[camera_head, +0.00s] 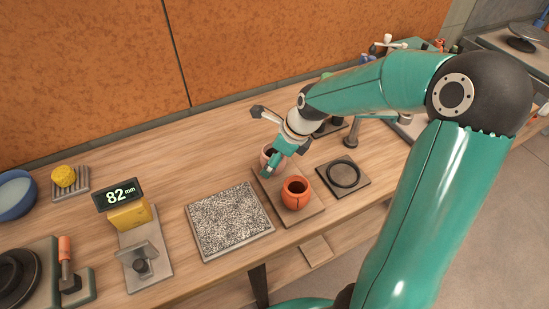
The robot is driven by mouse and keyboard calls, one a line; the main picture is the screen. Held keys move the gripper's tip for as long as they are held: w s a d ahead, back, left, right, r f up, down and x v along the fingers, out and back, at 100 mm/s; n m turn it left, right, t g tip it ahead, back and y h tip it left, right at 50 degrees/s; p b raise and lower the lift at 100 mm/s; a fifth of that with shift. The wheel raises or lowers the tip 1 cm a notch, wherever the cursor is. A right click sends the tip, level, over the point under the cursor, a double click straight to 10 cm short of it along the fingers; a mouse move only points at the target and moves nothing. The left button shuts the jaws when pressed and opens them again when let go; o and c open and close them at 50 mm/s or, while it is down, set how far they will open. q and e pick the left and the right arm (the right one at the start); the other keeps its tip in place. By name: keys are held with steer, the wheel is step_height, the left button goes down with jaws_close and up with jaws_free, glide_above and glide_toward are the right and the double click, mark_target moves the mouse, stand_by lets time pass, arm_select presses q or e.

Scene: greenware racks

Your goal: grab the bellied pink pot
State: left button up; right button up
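A small pale pink pot (267,154) stands at the back of a wooden board (314,211) on the workbench, partly hidden by my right gripper. My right gripper (264,143) reaches in from the right. Its two fingers are spread apart, one pointing up and left, the teal lower one in front of the pink pot. I cannot tell whether that finger touches the pot. An orange-red pot (296,194) with a dark opening stands in front on the same board. My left gripper is not in view.
A speckled slab (228,222) lies left of the board, and a dark square plate with a ring (343,178) lies right.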

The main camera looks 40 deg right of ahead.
steer(key=shift+w+a+f, duration=0.1)
steer(key=shift+f, duration=0.25)
steer(key=c, duration=1.4)
steer(key=shift+o, duration=0.2)
steer(key=shift+r, duration=0.1)
